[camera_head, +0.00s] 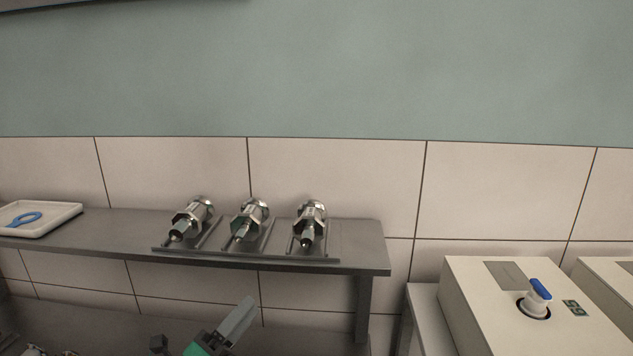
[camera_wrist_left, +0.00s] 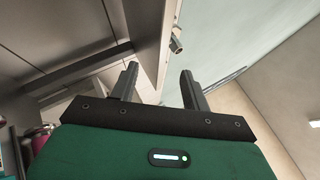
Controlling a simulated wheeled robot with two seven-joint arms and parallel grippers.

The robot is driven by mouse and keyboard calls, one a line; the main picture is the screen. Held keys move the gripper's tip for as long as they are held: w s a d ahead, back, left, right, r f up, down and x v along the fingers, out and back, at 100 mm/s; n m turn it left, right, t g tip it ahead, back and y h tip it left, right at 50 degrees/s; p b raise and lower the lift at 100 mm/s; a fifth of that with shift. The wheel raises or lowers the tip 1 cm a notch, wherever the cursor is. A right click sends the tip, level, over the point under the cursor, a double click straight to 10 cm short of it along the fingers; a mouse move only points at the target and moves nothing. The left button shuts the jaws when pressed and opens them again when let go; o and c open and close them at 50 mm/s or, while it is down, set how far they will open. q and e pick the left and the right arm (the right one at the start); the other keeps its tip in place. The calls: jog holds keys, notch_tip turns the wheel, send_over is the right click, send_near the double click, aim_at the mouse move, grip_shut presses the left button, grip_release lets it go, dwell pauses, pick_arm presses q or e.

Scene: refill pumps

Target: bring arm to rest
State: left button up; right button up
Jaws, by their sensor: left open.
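My left gripper (camera_wrist_left: 158,86) shows in the left wrist view with its two dark fingers apart and nothing between them. In the head view the left gripper (camera_head: 236,318) shows at the bottom, green and grey, below the front edge of the shelf and apart from it. My right gripper is in neither view.
A grey shelf (camera_head: 365,262) carries three metal fittings (camera_head: 192,219) (camera_head: 250,222) (camera_head: 309,226) on a rack. A white tray (camera_head: 62,212) with a blue ring-ended item (camera_head: 24,219) sits at left. A pale box (camera_head: 470,285) with a blue-handled knob (camera_head: 540,290) stands at right.

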pick_arm(q)
jog(key=s+a+f+n+g+y, duration=0.25)
jog(key=a+f+n+y, duration=0.35)
jog(key=f+n+y, duration=0.4)
jog(key=s+a+f+n+g+y, duration=0.1)
jog(key=s+a+f+n+y, duration=0.45)
jog(key=n, duration=0.75)
jog(key=s+d+f+n+g, duration=0.1)
jog(key=s+f+n+g, duration=0.2)
jog(key=s+f+g, duration=0.5)
jog(key=s+f+n+g, duration=0.3)
jog(key=s+f, duration=0.3)
jog(key=s, duration=0.5)
notch_tip(320, 180, down, 31)
jog(key=g, duration=0.1)
jog(key=s+a+f+g, duration=0.1)
jog(key=s+a+f, duration=0.2)
jog(key=s+f, duration=1.6)
jog(key=shift+s+f+m, duration=0.4)
jog(key=shift+a+h, duration=0.1)
jog(key=shift+h, duration=0.15)
